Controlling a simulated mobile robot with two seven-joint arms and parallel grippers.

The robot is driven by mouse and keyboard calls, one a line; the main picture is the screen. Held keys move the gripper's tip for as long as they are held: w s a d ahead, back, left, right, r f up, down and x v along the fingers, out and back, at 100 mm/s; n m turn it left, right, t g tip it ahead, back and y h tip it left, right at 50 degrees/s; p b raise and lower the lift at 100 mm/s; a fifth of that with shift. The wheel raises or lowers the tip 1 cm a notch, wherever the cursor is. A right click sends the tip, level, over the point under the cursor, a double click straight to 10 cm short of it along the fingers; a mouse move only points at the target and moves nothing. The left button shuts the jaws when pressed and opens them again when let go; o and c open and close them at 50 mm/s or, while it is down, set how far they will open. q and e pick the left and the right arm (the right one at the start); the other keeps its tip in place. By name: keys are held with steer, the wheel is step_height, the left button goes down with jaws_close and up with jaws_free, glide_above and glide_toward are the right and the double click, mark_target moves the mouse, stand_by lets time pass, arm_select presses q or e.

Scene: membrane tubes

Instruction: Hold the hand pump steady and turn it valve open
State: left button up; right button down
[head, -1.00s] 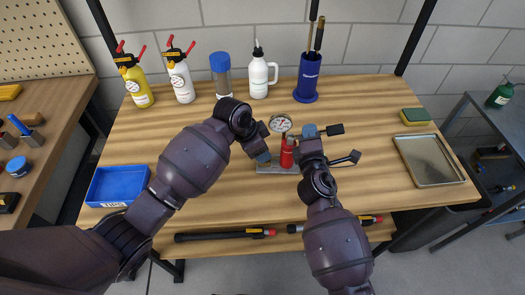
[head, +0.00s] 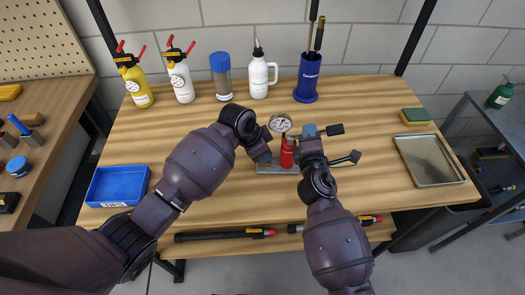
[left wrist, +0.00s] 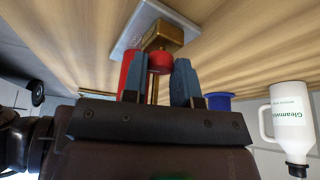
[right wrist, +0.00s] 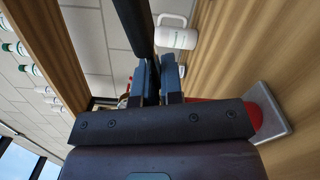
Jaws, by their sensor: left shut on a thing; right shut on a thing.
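The hand pump's red cylinder (head: 287,156) stands upright on a grey base plate (head: 275,170) at the table's middle. A round gauge (head: 281,123) sits above it and a black handle bar (head: 335,129) reaches right. My left gripper (head: 264,157) is low at the pump's left side. In the left wrist view its blue fingers (left wrist: 158,80) are shut on a red valve knob (left wrist: 160,62) in front of a brass block (left wrist: 164,36). My right gripper (head: 310,132) is shut at the pump's top, by the handle.
A blue tray (head: 118,187) lies left and a metal tray (head: 428,160) right. Bottles and a blue holder (head: 307,92) line the back.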

arm_select(q)
steer(key=n, duration=0.1)
steer(key=n+t, duration=0.1)
steer(key=n, duration=0.1)
steer(key=shift+s+d+n+y, duration=0.1)
steer(key=shift+s+n+y, duration=0.05)
steer(key=shift+n+y, duration=0.15)
steer(key=shift+n+t+y, duration=0.5)
steer(key=shift+n+y, duration=0.1)
steer(key=shift+n, duration=1.2)
steer(key=o, duration=0.9)
steer(key=shift+o, duration=0.2)
steer(key=v, duration=1.2)
steer(key=shift+s, duration=0.15)
